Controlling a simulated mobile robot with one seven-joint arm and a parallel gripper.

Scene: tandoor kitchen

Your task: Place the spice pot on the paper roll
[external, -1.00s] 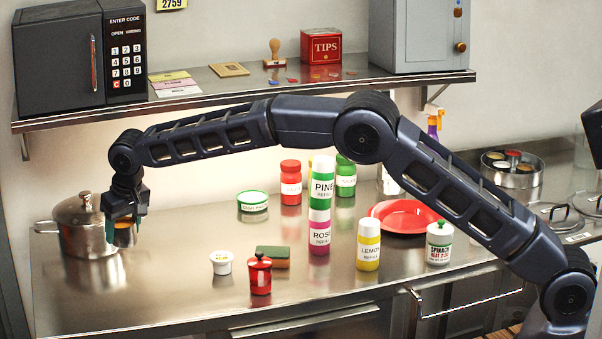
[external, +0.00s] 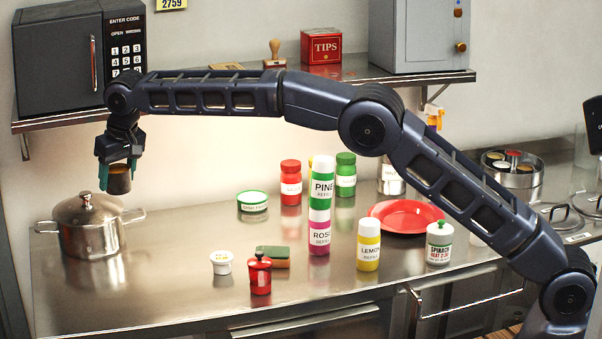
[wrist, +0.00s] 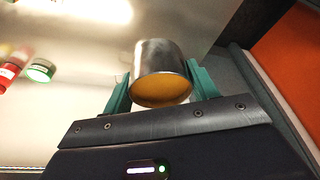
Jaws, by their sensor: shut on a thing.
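The spice pot (external: 119,181) is a small metal cup, held in the air above and slightly right of the lidded steel pot. In the wrist view the spice pot (wrist: 161,72) sits between the two green fingers, with yellow-orange spice at its round face. My gripper (external: 119,172) is shut on its sides; the gripper also shows in the wrist view (wrist: 160,88). I cannot clearly make out the paper roll. A pale object (external: 478,238) on the counter is mostly hidden behind my arm, and I cannot tell what it is.
The lidded steel pot (external: 88,240) stands at the counter's left. Stacked PINE and ROSE refills (external: 320,205) rise mid-counter, near a LEMON bottle (external: 368,250) and red plate (external: 392,208). The shelf (external: 240,88) overhangs the back.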

